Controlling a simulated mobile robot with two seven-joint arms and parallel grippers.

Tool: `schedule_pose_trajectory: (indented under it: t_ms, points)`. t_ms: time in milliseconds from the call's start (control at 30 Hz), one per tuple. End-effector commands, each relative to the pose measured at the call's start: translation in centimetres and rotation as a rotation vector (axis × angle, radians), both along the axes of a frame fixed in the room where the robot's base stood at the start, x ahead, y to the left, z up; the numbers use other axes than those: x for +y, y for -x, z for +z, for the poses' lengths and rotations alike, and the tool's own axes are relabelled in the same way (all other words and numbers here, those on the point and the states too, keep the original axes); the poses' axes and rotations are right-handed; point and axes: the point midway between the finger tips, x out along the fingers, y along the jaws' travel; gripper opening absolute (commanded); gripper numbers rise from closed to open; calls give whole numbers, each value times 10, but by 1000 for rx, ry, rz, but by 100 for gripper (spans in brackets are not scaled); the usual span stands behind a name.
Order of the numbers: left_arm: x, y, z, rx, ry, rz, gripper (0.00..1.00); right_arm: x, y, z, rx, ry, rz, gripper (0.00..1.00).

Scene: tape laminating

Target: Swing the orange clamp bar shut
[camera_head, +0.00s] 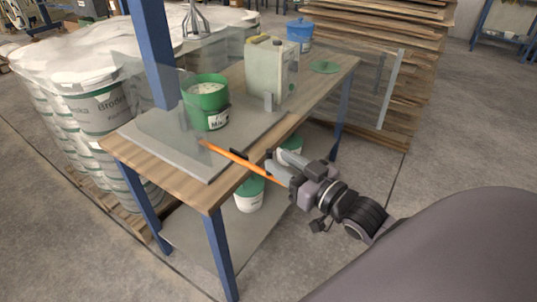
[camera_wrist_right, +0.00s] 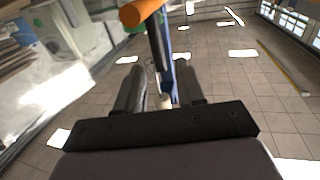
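The orange clamp bar (camera_head: 240,162) slants from the grey board on the workbench out past the bench's front edge. Its rounded end also shows at the top of the right wrist view (camera_wrist_right: 142,12), beyond my fingertips. My right gripper (camera_head: 281,164) is beside the bar's outer end in the head view. In the wrist view its two fingers (camera_wrist_right: 160,76) are apart, with no part of the bar visible between them. Whether the gripper touches the bar cannot be told. My left gripper is not in view.
The wooden workbench (camera_head: 226,190) holds a green bucket (camera_head: 207,88), a pale canister (camera_head: 271,75) and a blue pail (camera_head: 300,33). A clear panel (camera_head: 150,112) stands around the green bucket. A white bucket (camera_head: 249,199) sits on the lower shelf. Stacked boards (camera_head: 395,60) stand behind.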

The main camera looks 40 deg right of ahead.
Motion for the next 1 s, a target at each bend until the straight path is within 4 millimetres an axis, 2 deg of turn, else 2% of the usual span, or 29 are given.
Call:
schedule_pose_trajectory:
  t_ms: [300,500,767,800,867,900,1000]
  points:
    - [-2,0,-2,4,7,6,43,6,-35,0,0,0,-1,38]
    - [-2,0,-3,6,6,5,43,7,-43,-1,2,0,0,38]
    - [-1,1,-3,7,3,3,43,8,-44,-1,2,0,0,38]
    - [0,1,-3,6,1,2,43,8,-44,-1,2,0,0,35]
    - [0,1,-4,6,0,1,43,7,-44,-1,2,0,0,15]
    - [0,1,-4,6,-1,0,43,8,-44,-1,2,0,0,2]
    - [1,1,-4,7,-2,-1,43,8,-44,-1,2,0,0,0]
